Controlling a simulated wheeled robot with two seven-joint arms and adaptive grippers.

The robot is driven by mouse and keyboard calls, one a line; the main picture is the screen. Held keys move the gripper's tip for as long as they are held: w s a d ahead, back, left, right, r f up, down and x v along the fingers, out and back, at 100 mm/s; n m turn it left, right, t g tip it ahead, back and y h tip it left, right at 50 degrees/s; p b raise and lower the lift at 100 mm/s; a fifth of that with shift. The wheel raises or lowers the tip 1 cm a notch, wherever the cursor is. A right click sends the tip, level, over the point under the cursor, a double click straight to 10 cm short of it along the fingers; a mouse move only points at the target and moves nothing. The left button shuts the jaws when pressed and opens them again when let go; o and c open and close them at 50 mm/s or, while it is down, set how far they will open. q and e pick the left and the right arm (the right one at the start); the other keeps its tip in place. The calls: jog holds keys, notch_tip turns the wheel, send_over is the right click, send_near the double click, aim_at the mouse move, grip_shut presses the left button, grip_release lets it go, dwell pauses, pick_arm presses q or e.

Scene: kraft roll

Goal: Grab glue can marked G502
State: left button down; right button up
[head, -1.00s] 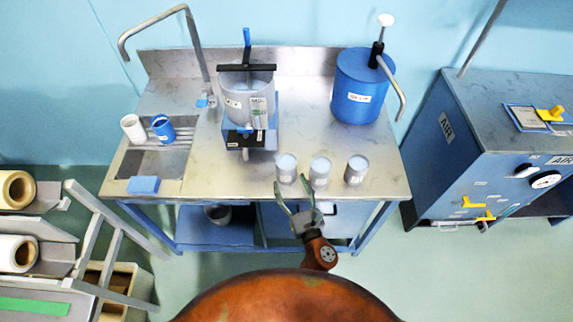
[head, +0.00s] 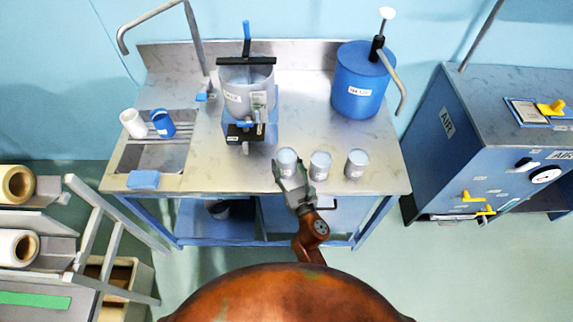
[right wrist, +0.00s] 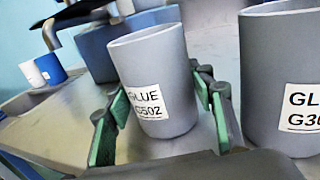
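The glue can marked G502 (right wrist: 150,62) is a grey, open-topped can with a white label, upright on the steel bench. In the head view it is the leftmost (head: 287,157) of three cans near the front edge. My right gripper (head: 289,172) is at this can. In the right wrist view its green-padded fingers (right wrist: 160,115) are open, one on each side of the can. Firm contact of the pads with the can is not visible. My left gripper is not in view.
A second can labelled "GLUE G30…" (right wrist: 285,65), its last digit cut off, stands close on the right. A third can (head: 356,164) stands farther right. A grey pot (head: 247,95) and a blue pump can (head: 360,85) stand behind. The sink (head: 150,157) is at left.

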jog(key=c, duration=1)
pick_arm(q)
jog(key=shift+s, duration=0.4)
pick_arm(e)
jog(key=shift+o, duration=0.2)
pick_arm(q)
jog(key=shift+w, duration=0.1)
pick_arm(e)
jog(key=shift+r, duration=0.1)
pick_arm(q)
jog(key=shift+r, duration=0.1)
